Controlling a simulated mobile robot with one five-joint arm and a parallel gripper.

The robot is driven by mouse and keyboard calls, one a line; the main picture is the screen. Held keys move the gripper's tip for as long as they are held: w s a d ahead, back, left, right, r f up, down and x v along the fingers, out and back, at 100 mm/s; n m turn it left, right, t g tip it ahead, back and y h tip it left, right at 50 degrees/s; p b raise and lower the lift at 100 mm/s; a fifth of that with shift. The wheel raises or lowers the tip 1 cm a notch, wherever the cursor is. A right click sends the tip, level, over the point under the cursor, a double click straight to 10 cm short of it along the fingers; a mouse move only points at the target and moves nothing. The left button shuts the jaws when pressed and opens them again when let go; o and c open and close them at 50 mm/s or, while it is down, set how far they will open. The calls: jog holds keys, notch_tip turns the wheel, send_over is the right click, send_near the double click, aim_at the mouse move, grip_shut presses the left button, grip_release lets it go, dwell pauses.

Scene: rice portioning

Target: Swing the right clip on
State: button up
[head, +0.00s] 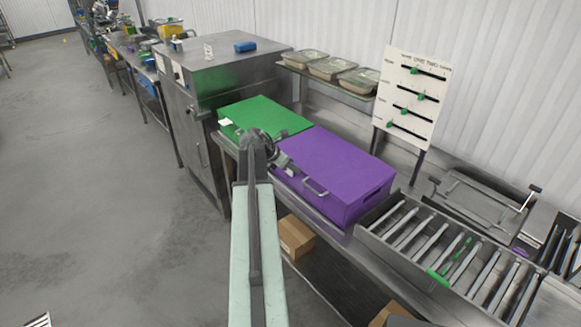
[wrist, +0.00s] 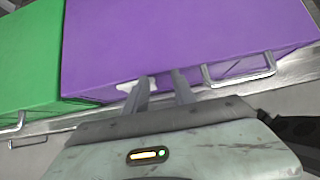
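The purple box (head: 340,165) stands closed on the steel counter. A wire clip (head: 316,188) hangs at the right part of its front face; in the wrist view this clip (wrist: 240,75) lies to the right of my fingers, apart from them. My gripper (head: 280,158) is at the box's front edge, left of that clip. A small white piece (wrist: 125,86) shows beside the left finger. Whether the clip is latched I cannot tell.
A green box (head: 265,117) stands left of the purple one, with a handle (wrist: 20,125) in front. A slotted steel rack (head: 440,255) is close on the right. A slider board (head: 412,95) and a shelf of trays (head: 330,68) are behind. The floor at left is clear.

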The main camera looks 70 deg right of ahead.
jog(key=p+v, duration=0.2)
jog(key=v, duration=0.1)
jog(key=p+v, duration=0.2)
jog(key=shift+w+d, duration=0.3)
